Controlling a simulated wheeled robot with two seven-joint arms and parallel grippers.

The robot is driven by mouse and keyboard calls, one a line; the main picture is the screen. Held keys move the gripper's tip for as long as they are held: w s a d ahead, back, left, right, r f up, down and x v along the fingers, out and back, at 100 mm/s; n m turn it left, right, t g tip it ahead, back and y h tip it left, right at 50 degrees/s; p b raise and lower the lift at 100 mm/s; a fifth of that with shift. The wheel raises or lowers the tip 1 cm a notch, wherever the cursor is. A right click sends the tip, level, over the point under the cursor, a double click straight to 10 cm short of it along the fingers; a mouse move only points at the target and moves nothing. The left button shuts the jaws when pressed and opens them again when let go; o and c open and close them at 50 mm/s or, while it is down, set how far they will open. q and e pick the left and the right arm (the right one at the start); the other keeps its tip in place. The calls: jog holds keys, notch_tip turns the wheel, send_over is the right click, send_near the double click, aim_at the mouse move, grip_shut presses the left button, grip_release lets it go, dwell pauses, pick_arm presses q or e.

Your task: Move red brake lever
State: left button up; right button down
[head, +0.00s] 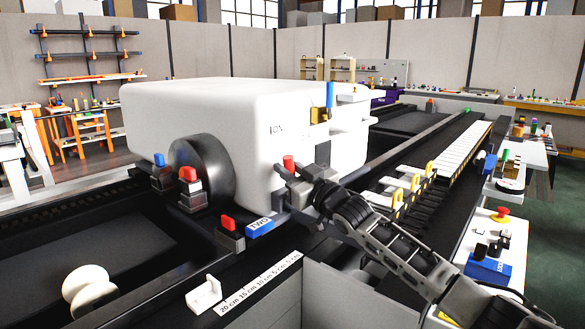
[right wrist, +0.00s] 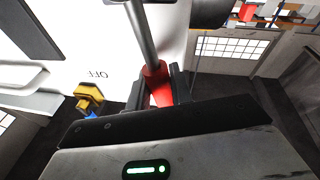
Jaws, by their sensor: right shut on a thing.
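My right gripper (head: 298,184) is at the near right side of the white machine body (head: 215,115). It is shut on a red brake lever (head: 289,163), whose red tip shows above the fingers. In the right wrist view the red grip (right wrist: 157,82) of the lever, on a grey rod (right wrist: 141,35), sits between my dark fingers (right wrist: 160,90). Printed letters show on the white body near the lever in both views. The lower part of the lever is hidden by my gripper in the head view. My left gripper is not in view.
A yellow part (right wrist: 88,95) is near the fingers. A white ruler strip (head: 260,283) lies on the front rail. A control panel with a red button (head: 501,215) is at right.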

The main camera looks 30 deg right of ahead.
jog(key=shift+a+f, duration=0.1)
jog(key=shift+a, duration=0.05)
dwell(0.3)
jog(key=c, duration=1.2)
grip_release()
jog(key=shift+c, duration=0.2)
jog(key=b+v, duration=0.2)
jog(key=v, duration=1.4)
jog(key=shift+b, duration=0.3)
